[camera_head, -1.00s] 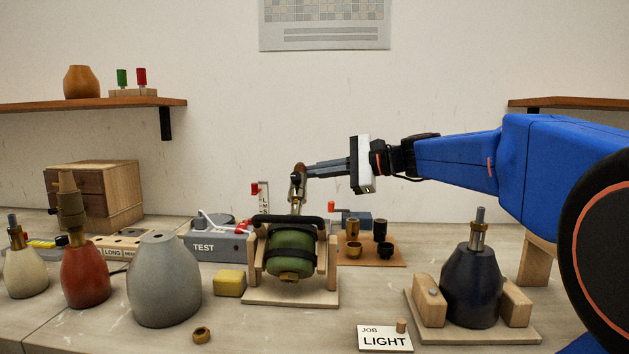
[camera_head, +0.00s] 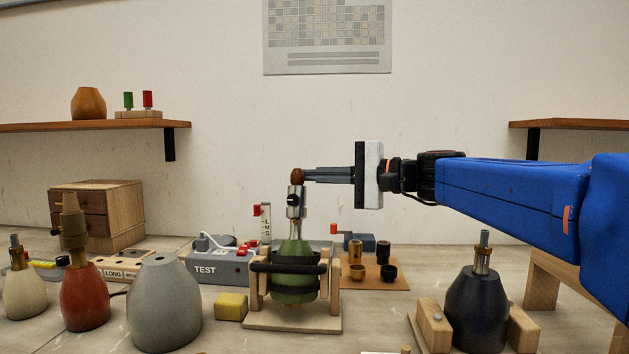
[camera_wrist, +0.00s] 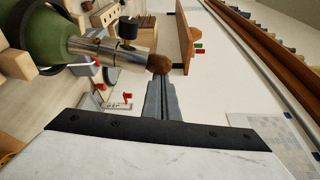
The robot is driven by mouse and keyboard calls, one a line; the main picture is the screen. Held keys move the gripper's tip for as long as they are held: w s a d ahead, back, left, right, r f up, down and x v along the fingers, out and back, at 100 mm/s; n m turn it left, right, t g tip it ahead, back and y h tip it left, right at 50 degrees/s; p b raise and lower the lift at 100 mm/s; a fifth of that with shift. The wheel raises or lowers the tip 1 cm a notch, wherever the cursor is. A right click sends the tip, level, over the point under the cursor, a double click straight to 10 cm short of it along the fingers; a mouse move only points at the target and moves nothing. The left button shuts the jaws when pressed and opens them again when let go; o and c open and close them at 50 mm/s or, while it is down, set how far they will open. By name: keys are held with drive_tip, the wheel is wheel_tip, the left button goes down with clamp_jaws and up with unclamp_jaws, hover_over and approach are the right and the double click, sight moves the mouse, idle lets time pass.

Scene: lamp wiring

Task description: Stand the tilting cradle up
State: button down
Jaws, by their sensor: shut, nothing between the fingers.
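The tilting cradle (camera_head: 329,312) is a wooden frame on a flat base, standing in the middle of the bench. It holds a green lamp body (camera_head: 290,287) behind a dark bar (camera_head: 288,267). The body now looks upright, with a metal neck and socket (camera_head: 296,202) topped by a brown knob (camera_head: 297,176). My gripper (camera_head: 308,175) is shut and empty, level with the knob, its tips at or very near the knob's right side. In the wrist view, the shut fingers (camera_wrist: 158,88) end beside the brown knob (camera_wrist: 159,63); I cannot tell whether they touch.
A grey lamp body (camera_head: 164,305), a red one (camera_head: 84,300) and a yellow block (camera_head: 231,306) stand left of the cradle. The grey TEST box (camera_head: 215,265) is behind. A dark blue lamp body (camera_head: 477,307) in a wooden holder stands at the right, below my arm.

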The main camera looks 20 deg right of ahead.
sight(300, 172)
drive_tip(key=s, duration=0.1)
drive_tip(key=s+n, duration=0.1)
drive_tip(key=s+a+r, duration=0.1)
drive_tip(key=shift+a+n, duration=0.1)
drive_tip(key=shift+n, duration=0.2)
drive_tip(key=shift+s+a+r, duration=0.1)
drive_tip(key=shift+s+a, duration=0.15)
drive_tip(key=shift+s, duration=0.25)
drive_tip(key=shift+s+a, duration=0.2)
drive_tip(key=shift+s, duration=0.4)
